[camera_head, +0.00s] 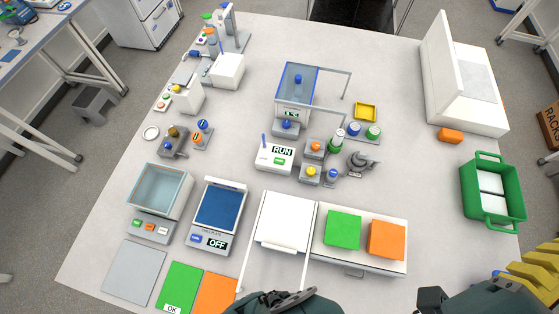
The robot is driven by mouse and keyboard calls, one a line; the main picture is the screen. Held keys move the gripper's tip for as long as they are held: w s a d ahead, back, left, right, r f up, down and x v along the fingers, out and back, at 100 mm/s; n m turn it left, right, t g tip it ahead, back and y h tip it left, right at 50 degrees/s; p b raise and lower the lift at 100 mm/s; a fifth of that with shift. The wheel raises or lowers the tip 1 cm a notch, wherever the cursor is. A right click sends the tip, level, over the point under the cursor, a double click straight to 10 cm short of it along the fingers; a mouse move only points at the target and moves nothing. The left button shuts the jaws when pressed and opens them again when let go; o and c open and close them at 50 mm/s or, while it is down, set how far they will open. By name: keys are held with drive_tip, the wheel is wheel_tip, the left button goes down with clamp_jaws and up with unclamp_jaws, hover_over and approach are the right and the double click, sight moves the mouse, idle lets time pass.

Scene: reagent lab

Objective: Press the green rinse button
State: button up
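Several green controls show on the table, and no label reading "rinse" can be made out. A green button (279,161) is on the front of the white box with the RUN display (274,152), near the middle of the table. At the upper left, a white device (187,98) has small coloured buttons along its left side, too small to read. A glass-walled basin (160,188) at the left has a row of small buttons on its base.
A white flat panel (285,218) and a low case with green (343,229) and orange (386,240) squares lie at the front. A blue-topped unit (220,207) reads OFF. A green crate (492,190) is at the right. The table's right-centre is fairly clear.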

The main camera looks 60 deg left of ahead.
clamp_jaws()
idle(1.1)
